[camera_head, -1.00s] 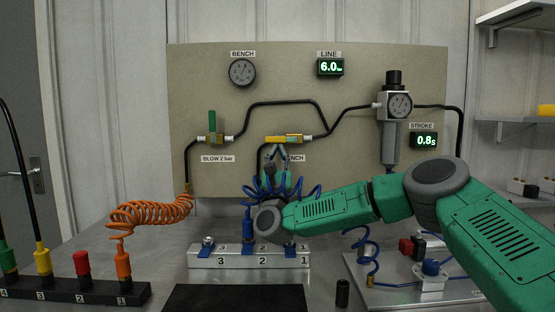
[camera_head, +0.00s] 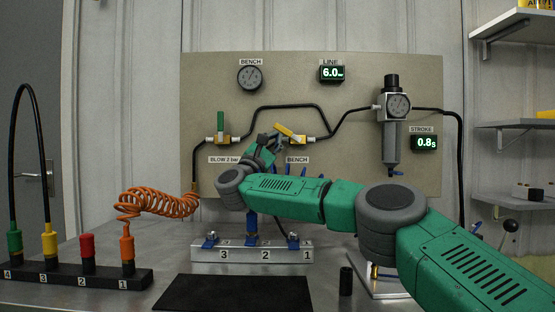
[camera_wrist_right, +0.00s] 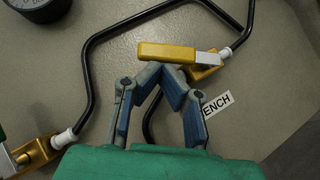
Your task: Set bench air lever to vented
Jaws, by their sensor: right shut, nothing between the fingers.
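The bench air lever (camera_head: 285,130) is a yellow handle on a brass valve above the BENCH label (camera_head: 297,160). In the head view it is tilted, its left end higher than its pivot. My right gripper (camera_head: 274,141) is shut and empty, just left of and below the lever. In the right wrist view the fingertips (camera_wrist_right: 160,68) meet right under the yellow lever (camera_wrist_right: 165,52), touching or very close; I cannot tell which. The lever's pale part (camera_wrist_right: 207,58) lies by the valve body. My left gripper is out of view.
The green blow lever (camera_head: 221,124) stands upright to the left on the same panel (camera_head: 350,70). A black hose (camera_head: 290,105) arches above. The numbered blue-fitting block (camera_head: 215,252) and coiled orange hose (camera_head: 155,203) are below. My right arm spans the bench front.

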